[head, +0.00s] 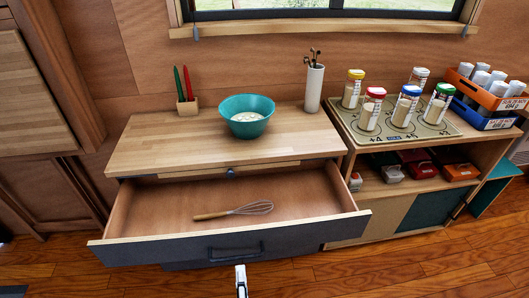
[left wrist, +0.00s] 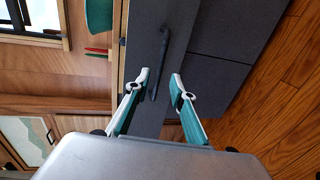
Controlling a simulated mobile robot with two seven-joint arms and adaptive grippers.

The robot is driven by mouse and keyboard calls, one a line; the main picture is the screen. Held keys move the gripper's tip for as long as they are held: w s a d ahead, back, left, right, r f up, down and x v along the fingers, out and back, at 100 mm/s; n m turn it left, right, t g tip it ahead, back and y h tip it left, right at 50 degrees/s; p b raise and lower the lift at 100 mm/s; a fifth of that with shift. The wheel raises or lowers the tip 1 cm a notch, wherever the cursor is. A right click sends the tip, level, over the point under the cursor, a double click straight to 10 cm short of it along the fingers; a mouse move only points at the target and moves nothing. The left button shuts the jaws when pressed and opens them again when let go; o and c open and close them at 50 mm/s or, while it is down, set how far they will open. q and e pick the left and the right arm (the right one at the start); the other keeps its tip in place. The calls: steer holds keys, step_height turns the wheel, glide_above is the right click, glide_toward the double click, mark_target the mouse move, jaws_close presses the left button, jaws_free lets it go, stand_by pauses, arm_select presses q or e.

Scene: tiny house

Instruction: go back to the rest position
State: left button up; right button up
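The drawer (head: 230,250) of the wooden cabinet stands pulled open, with a dark grey front and a dark bar handle (head: 235,252). A whisk (head: 235,211) with a wooden grip lies inside it. My left gripper (head: 241,280) shows at the bottom of the head view, just in front of the drawer front and below the handle. In the left wrist view my left gripper (left wrist: 159,78) is open, its two fingers apart. The handle (left wrist: 163,50) appears between and beyond the fingertips, and nothing is gripped. My right gripper is in neither view.
On the cabinet top (head: 170,150) stand a teal bowl (head: 247,125) with pale contents, a pen holder (head: 187,106) and a white vase (head: 314,88). To the right, several spice jars (head: 372,108) stand on a mat above a shelf. Wooden floor (head: 420,268) lies clear in front.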

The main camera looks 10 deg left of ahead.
arm_select(q)
steer(key=shift+r, duration=0.1)
step_height(320, 180, up, 6)
steer(key=w+m+t+h+p, duration=0.1)
steer(key=w+m+t+h, duration=0.2)
steer(key=m, duration=0.4)
steer(key=s+a+f+m+g+h+p, duration=0.1)
steer(key=s+a+f+m+g+h, duration=0.1)
steer(key=f+m, duration=0.4)
steer(key=s+a+f+m+g+h, duration=0.1)
steer(key=s+a+f+m+g, duration=0.4)
steer(key=m, duration=0.7)
step_height(320, 180, down, 2)
steer(key=a, duration=0.2)
steer(key=shift+s+a+m+h+p, duration=0.25)
steer(key=shift+a+m+h+p, duration=0.05)
steer(key=shift+h+p, duration=0.1)
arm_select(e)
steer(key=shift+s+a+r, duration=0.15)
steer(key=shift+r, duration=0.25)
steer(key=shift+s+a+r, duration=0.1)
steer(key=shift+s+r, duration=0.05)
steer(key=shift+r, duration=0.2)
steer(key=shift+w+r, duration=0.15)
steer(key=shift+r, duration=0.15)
